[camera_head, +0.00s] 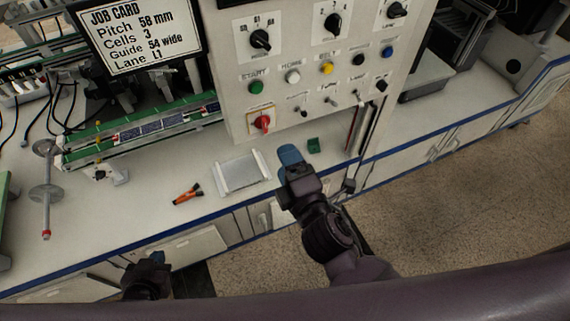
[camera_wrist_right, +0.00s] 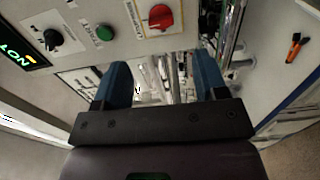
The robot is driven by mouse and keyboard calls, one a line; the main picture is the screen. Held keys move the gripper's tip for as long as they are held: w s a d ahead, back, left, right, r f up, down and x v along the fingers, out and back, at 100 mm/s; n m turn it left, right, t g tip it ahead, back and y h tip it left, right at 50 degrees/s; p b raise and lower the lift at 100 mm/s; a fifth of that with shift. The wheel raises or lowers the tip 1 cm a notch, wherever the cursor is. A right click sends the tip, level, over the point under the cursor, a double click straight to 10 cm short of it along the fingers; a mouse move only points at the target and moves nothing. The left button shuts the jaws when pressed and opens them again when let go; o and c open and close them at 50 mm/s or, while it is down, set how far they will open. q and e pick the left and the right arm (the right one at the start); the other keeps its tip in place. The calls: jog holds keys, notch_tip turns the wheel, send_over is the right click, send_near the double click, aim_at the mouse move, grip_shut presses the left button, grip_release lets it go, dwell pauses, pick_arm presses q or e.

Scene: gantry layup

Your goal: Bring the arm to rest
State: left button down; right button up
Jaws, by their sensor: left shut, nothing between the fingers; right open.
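My right gripper (camera_head: 290,155) is above the front part of the bench, below the control panel, with its blue fingers pointing toward the panel. In the right wrist view the two blue fingers (camera_wrist_right: 162,80) stand apart with nothing held between them. My left gripper (camera_head: 157,257) is low at the left, in front of the cabinet doors and below the bench edge. It is shut and empty, and mostly dark in the picture.
The control panel (camera_head: 310,70) with knobs and buttons rises behind my right gripper. A green-railed conveyor (camera_head: 150,125) stands behind. The floor (camera_head: 470,200) at right is clear.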

dwell(0.7)
jog(key=d+f+m+g+h+b, duration=0.1)
jog(key=d+f+m+g+h, duration=0.15)
jog(key=d+f+m, duration=0.95)
jog(key=s+d+f+m+g+h+b, duration=0.2)
jog(key=s+d+f+m+g+h, duration=0.1)
jog(key=s+d+f+m, duration=0.4)
jog(key=s+d+m, duration=0.1)
jog(key=s+d, duration=0.2)
jog(key=d, duration=0.1)
jog(key=shift+s+d+f+m, duration=0.3)
jog(key=shift+d+f, duration=0.1)
jog(key=shift+h, duration=0.25)
